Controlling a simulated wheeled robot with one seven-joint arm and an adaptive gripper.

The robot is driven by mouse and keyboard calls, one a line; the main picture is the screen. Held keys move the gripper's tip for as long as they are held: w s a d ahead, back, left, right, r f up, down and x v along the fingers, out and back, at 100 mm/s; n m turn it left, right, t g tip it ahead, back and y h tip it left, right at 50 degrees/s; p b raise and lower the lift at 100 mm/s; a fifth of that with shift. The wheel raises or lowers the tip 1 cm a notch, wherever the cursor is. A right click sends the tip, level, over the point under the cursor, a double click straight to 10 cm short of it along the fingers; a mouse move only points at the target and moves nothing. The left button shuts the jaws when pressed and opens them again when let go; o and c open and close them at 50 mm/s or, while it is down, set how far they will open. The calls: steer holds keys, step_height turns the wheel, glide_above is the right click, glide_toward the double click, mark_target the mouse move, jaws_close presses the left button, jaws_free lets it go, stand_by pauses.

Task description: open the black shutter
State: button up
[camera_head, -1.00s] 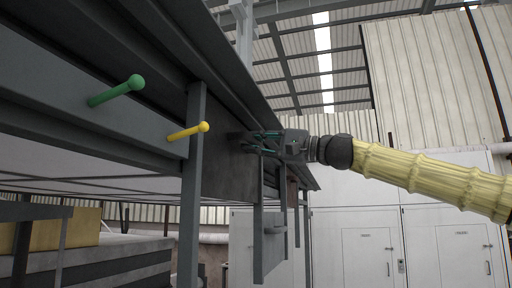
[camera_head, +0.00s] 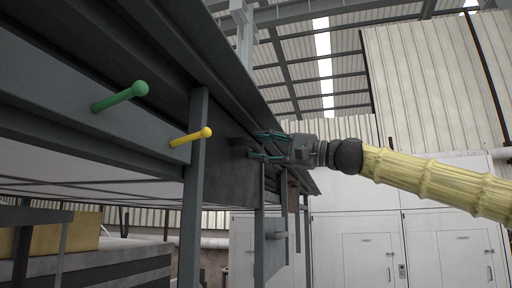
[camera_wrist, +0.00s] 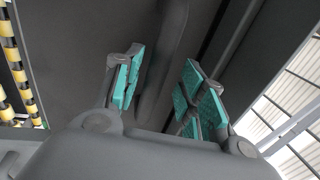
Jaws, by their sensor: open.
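The black shutter (camera_head: 222,172) is a dark panel on the side of the slab structure, right of the yellow peg. It looks closed, flush with the frame. A small dark handle (camera_head: 239,149) stands out from it. My gripper (camera_head: 252,145) is open in front of the panel, its teal-padded fingers pointing left toward the handle. In the wrist view the dark panel (camera_wrist: 85,65) fills much of the picture. The dark handle bar (camera_wrist: 167,65) runs between the two spread fingers of my gripper (camera_wrist: 163,58). I cannot tell whether either finger touches it.
A green peg (camera_head: 120,97) and a yellow peg (camera_head: 191,138) stick out from the grey beam at left. A grey upright post (camera_head: 194,200) stands left of the shutter. More grey posts (camera_head: 272,240) hang below my gripper. White cabinets (camera_head: 350,225) stand behind; open space lies right.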

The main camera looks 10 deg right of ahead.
steer(key=v, duration=1)
steer(key=shift+s+r, duration=0.1)
steer(key=shift+s, duration=0.05)
